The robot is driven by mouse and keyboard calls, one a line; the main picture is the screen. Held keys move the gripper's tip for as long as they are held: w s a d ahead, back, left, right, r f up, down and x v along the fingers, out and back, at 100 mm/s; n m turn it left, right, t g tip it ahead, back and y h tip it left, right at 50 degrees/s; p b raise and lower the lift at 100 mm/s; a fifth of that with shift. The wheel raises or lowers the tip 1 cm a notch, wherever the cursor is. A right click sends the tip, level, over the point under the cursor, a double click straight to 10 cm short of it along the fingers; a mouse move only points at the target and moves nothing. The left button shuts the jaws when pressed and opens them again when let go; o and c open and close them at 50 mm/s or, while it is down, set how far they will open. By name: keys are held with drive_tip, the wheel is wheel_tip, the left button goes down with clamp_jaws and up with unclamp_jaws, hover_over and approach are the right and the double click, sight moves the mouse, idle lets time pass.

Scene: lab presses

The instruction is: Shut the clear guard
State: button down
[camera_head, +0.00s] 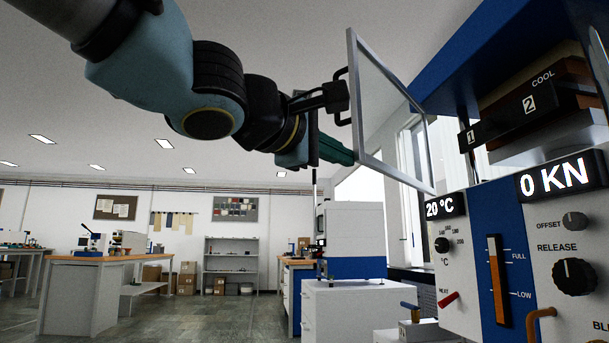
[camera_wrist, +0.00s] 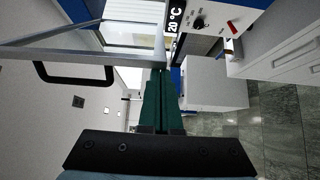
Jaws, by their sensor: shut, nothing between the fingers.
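The clear guard (camera_head: 388,112) is a see-through pane in a pale metal frame. It stands open, swung out from the front of the press (camera_head: 480,215). A black handle (camera_head: 341,98) sits on its outer edge. In the wrist view the guard's frame (camera_wrist: 85,57) and handle (camera_wrist: 75,75) are at the upper left. My gripper (camera_head: 350,158) has green fingers, shut and empty. The fingertips are beside the frame's near edge, below the handle. In the wrist view the fingertips (camera_wrist: 158,75) end close to the frame; I cannot tell whether they touch it.
The press panel has displays, knobs and a gauge. A white cabinet (camera_head: 345,305) carries a white and blue machine (camera_head: 352,240) behind. A small device (camera_head: 412,325) with a lever stands at the lower middle. Workbench (camera_head: 100,258) and shelves (camera_head: 230,262) are farther back. Open floor lies left.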

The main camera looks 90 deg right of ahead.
drive_tip(key=s+a+t+p, duration=0.1)
drive_tip(key=s+a+p, duration=0.2)
drive_tip(key=s, duration=1.2)
drive_tip(key=s+a+n+t+h+p, duration=0.1)
drive_tip(key=s+a, duration=0.6)
drive_tip(key=s, duration=0.7)
drive_tip(key=shift+s+a+n+p, duration=0.3)
drive_tip(key=shift+s+p, duration=0.05)
drive_tip(key=shift+p, duration=0.55)
drive_tip(key=shift+w+d, duration=0.1)
